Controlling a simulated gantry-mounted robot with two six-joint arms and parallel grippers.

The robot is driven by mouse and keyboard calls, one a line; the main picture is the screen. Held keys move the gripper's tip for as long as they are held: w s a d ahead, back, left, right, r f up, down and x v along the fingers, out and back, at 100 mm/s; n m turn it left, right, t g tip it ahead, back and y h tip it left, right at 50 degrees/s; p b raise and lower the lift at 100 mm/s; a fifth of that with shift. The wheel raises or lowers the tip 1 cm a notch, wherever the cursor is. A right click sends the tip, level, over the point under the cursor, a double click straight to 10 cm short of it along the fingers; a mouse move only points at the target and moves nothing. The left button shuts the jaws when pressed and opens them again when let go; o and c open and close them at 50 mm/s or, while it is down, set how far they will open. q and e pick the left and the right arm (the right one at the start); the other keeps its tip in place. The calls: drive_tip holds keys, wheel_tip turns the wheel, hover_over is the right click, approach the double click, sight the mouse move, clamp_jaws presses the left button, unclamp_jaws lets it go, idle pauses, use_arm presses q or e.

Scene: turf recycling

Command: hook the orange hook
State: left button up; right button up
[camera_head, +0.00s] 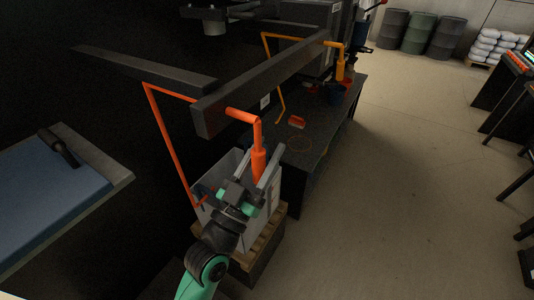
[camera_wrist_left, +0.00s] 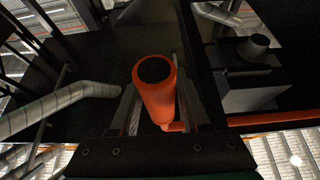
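The orange hook (camera_head: 259,163) is a bent orange rod with a thick upright cylindrical handle. Its thin rod runs behind the dark beam and down at the left to a low end. My left gripper (camera_head: 258,158) comes up from below, with its fingers spread on either side of the handle. In the left wrist view the handle (camera_wrist_left: 157,98) stands between the fingers, and gaps seem to show beside it. I cannot tell whether either finger touches it. My right gripper is not in view.
Two dark beams (camera_head: 262,83) extend above the hook. A grey bin (camera_head: 232,163) on a wooden pallet (camera_head: 262,243) stands below. A yellow-orange hook (camera_head: 341,65) and a dark table (camera_head: 318,143) are behind. A blue panel (camera_head: 50,205) lies at left.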

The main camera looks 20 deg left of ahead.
use_arm(q)
drive_tip(key=shift+o, duration=0.8)
drive_tip(key=b+v, duration=0.2)
drive_tip(key=v, duration=0.9)
drive_tip(key=shift+s+f, duration=0.2)
drive_tip(key=shift+s, duration=0.05)
drive_tip(key=shift+r, duration=0.1)
